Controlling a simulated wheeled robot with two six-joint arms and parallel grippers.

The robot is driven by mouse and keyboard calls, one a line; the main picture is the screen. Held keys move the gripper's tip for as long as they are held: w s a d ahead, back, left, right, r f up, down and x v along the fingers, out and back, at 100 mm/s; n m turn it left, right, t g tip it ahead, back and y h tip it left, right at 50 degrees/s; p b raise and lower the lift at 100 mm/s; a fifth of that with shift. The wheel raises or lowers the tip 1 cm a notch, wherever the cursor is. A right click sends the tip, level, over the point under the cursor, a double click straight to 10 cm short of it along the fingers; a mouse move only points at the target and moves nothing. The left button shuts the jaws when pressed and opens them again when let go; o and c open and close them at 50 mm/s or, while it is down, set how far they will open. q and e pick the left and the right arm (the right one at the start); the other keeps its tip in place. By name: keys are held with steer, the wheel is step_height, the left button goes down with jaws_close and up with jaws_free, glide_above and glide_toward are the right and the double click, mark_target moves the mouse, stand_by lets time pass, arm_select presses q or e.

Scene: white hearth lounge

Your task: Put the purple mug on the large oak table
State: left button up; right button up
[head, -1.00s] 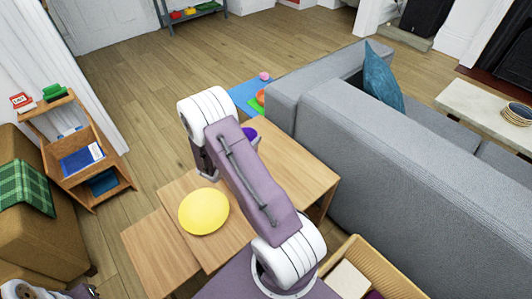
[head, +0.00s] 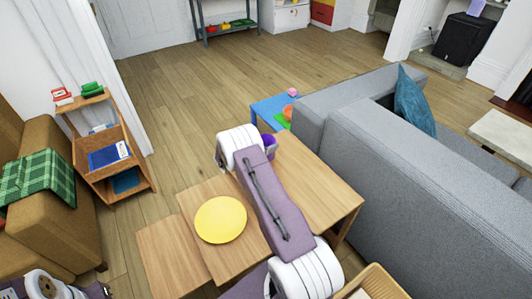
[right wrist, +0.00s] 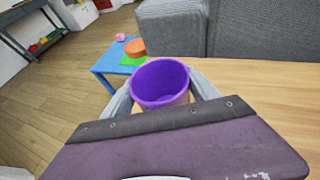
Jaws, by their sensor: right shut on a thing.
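The purple mug (head: 268,142) shows in the head view just beyond my right forearm, at the far end of the large oak table (head: 315,180). In the right wrist view the mug (right wrist: 160,80) is upright, its open top facing the camera. The fingers of my right gripper (right wrist: 162,88) are on either side of it, shut on it. I cannot tell whether its base touches the tabletop. My right arm hides much of the gripper in the head view. My left gripper is not in view; only part of my left arm shows at bottom left.
Lower oak tables stand to the left, one with a yellow plate (head: 220,220). A grey sofa (head: 400,165) borders the right side. A small blue table (head: 270,108) with toys stands beyond. A wooden shelf cart (head: 105,150) is at left. The large table's near right part is clear.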

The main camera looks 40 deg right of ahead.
step_height(320, 180, down, 4)
steer(key=shift+f+b, duration=0.1)
steer(key=shift+b, duration=0.65)
steer(key=o, duration=1.7)
